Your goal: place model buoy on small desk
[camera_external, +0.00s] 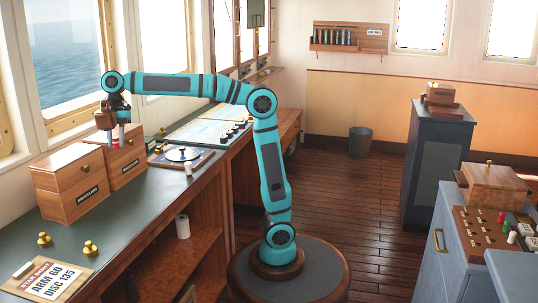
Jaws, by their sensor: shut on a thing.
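My gripper (117,131) points down at the end of the raised teal arm, over the wooden boxes on the long left counter. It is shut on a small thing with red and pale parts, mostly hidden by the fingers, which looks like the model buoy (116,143). The thing is close to the top of the rear wooden box; I cannot tell whether it touches. No desk is clearly marked as the small desk in this view.
The long counter (140,204) holds a front wooden box (70,187), brass knobs (90,248), a sign card (48,279) and a round instrument (182,154). A dark cabinet (431,160) and a grey console (452,226) stand right. Open floor (345,200) lies between.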

